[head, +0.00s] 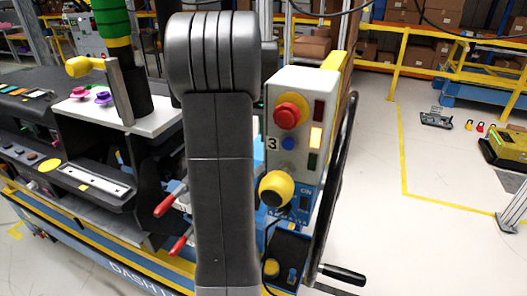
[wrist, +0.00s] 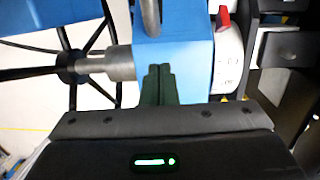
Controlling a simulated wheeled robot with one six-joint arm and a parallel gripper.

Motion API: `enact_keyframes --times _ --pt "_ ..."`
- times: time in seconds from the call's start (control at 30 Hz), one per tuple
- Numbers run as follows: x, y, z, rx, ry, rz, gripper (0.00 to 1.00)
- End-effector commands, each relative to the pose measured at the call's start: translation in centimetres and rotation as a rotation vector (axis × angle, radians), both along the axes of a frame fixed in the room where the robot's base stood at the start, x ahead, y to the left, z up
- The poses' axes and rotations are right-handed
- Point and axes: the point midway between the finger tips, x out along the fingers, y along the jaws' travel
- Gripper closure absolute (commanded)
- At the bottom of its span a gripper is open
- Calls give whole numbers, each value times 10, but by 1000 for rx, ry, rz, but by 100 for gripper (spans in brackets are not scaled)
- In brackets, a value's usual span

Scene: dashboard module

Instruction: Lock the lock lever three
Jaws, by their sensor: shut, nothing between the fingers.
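My gripper (wrist: 157,85) is shut and empty in the wrist view, its dark fingertips in front of a blue block (wrist: 180,55). I cannot tell whether they touch it. A grey metal bar (wrist: 150,18) stands at the block's top edge, just above the fingertips. In the head view my own arm hides the gripper. Two red-handled levers (head: 171,199) (head: 181,243) stick out to the left of my arm. A panel marked 3 (head: 272,143) stands to its right. I cannot tell for sure which part is lock lever three.
The panel box carries a red button (head: 287,115) and a yellow knob (head: 276,189). A black handwheel (head: 335,185) stands right of it; a spoked wheel on a grey shaft (wrist: 110,65) is at the wrist view's left. A white dial (wrist: 228,55) is right of the block.

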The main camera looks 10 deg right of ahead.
Motion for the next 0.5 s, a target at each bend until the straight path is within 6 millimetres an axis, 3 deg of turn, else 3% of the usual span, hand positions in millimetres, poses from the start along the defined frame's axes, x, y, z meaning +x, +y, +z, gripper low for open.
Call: enact_keyframes --times 0.07,0.3,0.5 --pt "-3 0 -17 1 4 0 100" --pt "-24 9 -33 1 1 1 100" --pt "-32 12 -39 0 0 0 100"
